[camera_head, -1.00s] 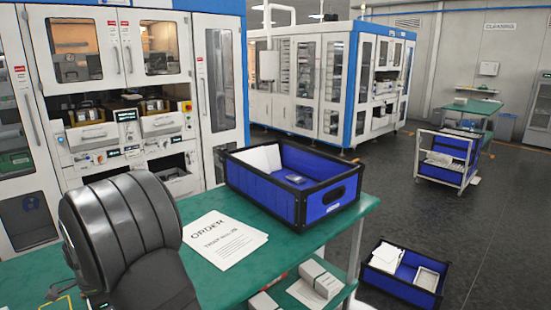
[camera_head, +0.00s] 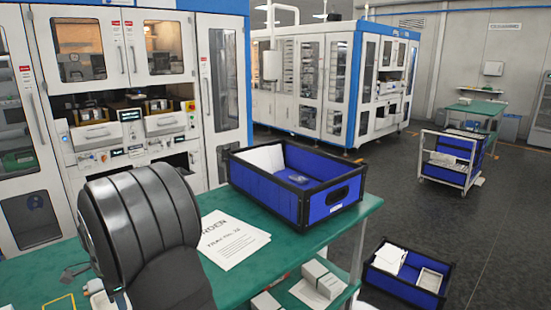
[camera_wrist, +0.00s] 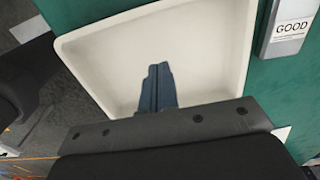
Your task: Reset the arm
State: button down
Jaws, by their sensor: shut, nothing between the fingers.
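My gripper (camera_wrist: 158,85) shows in the wrist view with its two dark blue fingers together and nothing between them. It is above a white tray (camera_wrist: 85,50) that rests on the green table (camera_wrist: 295,85). The tray looks empty where I can see it; its near side is hidden by my gripper's body. In the head view my dark ribbed arm (camera_head: 140,220) fills the lower left, and my gripper is not visible there.
A blue crate (camera_head: 335,208) with a white item and a small device stands on the table beside a paper order sheet (camera_head: 232,240). A box labelled GOOD (camera_wrist: 290,28) lies right of the tray. Another blue crate (camera_head: 405,290) is at lower right. Glass-doored cabinets (camera_head: 222,80) stand behind the table.

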notch_tip(320, 180, up, 7)
notch_tip(320, 180, down, 8)
jog(key=shift+f, duration=0.1)
jog(key=shift+s+a+f, duration=0.2)
jog(key=shift+s+f, duration=0.1)
jog(key=shift+f, duration=0.35)
jog(key=shift+s+a+f, duration=0.1)
jog(key=shift+s+a, duration=1.1)
jog(key=w+d, duration=0.6)
jog(key=shift+w+d, duration=0.1)
jog(key=shift+w, duration=0.1)
